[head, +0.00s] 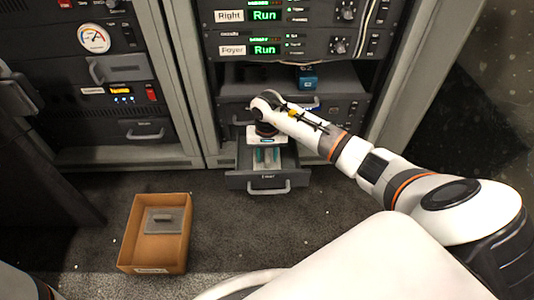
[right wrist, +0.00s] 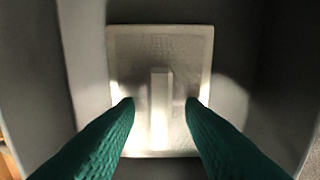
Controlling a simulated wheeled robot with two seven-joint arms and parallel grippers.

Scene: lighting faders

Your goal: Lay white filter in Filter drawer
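The white filter (right wrist: 135,62) is a square plate with an upright bar handle (right wrist: 160,105). In the right wrist view it lies flat on the floor of the grey drawer (right wrist: 88,60). In the head view this open drawer (head: 240,182) is the lowest of the middle rack, and my right gripper (head: 267,160) reaches down into it, mostly hiding the filter. In the right wrist view my right gripper (right wrist: 159,103) is open, its green fingers apart on either side of the handle with a gap on each side. My left gripper is not in view.
A brown open box (head: 184,235) on the carpet at the left holds a grey plate with a handle (head: 160,220). A blue item (head: 308,78) sits on the shelf above the drawer. Rack cabinets stand on both sides. The carpet between box and drawer is clear.

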